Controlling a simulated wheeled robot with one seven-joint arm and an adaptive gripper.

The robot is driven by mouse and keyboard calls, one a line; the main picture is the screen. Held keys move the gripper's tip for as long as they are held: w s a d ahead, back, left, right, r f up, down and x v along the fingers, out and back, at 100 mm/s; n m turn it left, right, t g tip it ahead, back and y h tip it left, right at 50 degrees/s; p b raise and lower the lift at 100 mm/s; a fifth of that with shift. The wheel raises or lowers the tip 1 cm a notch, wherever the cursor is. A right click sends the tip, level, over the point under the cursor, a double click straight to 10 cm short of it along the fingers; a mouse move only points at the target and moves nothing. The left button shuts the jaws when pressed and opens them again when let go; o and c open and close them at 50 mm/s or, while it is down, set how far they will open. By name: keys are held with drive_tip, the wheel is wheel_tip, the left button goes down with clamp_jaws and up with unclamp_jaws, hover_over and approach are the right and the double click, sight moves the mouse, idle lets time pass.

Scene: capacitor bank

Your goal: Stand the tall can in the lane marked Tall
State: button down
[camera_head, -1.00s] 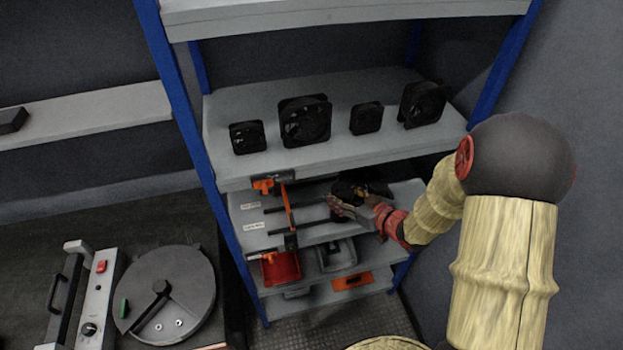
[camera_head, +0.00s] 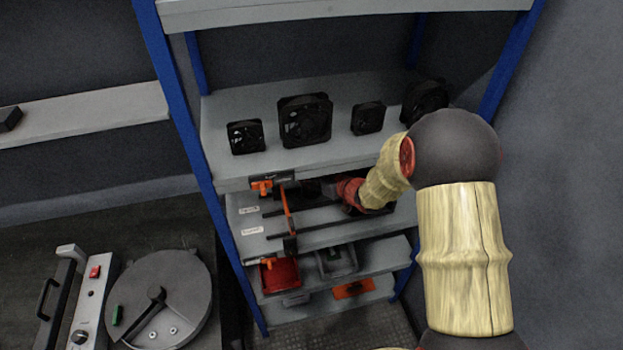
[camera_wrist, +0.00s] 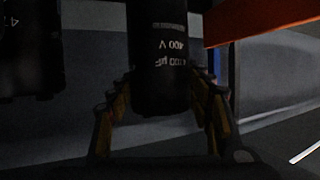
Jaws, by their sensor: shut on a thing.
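My gripper (camera_wrist: 162,88) is shut on a black can (camera_wrist: 160,60) in the wrist view, with a finger on each side of its lower part. White print on the can reads 400 V and appears upside down; the can's far end is cut off by the frame. A second black can (camera_wrist: 32,50) is apart from it at the left. In the head view my gripper is mostly hidden under the upper shelf, behind my red wrist (camera_head: 350,192). The lane shelf (camera_head: 300,243) has dark divider rails and two white labels (camera_head: 251,230), too small to read.
Several black fans (camera_head: 305,120) stand on the shelf board above my wrist. An orange bar (camera_head: 287,210) crosses the front left of the lanes; an orange strip (camera_wrist: 265,18) shows at upper right in the wrist view. Red (camera_head: 280,271) and grey bins (camera_head: 337,259) sit below.

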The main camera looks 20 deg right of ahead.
drive_tip(key=shift+f+b, duration=0.4)
drive_tip(key=shift+f, duration=0.8)
drive_tip(key=shift+f, duration=0.2)
drive_tip(key=c, duration=0.8)
unclamp_jaws()
drive_tip(key=shift+r, duration=0.1)
drive_tip(key=shift+s+d+r, duration=0.15)
drive_tip(key=shift+s+d, duration=0.05)
drive_tip(key=shift+s, duration=0.1)
drive_tip(key=p+v, duration=0.3)
drive_tip(key=v, duration=0.8)
drive_tip(key=shift+s+r, duration=0.15)
drive_tip(key=shift+s, duration=0.05)
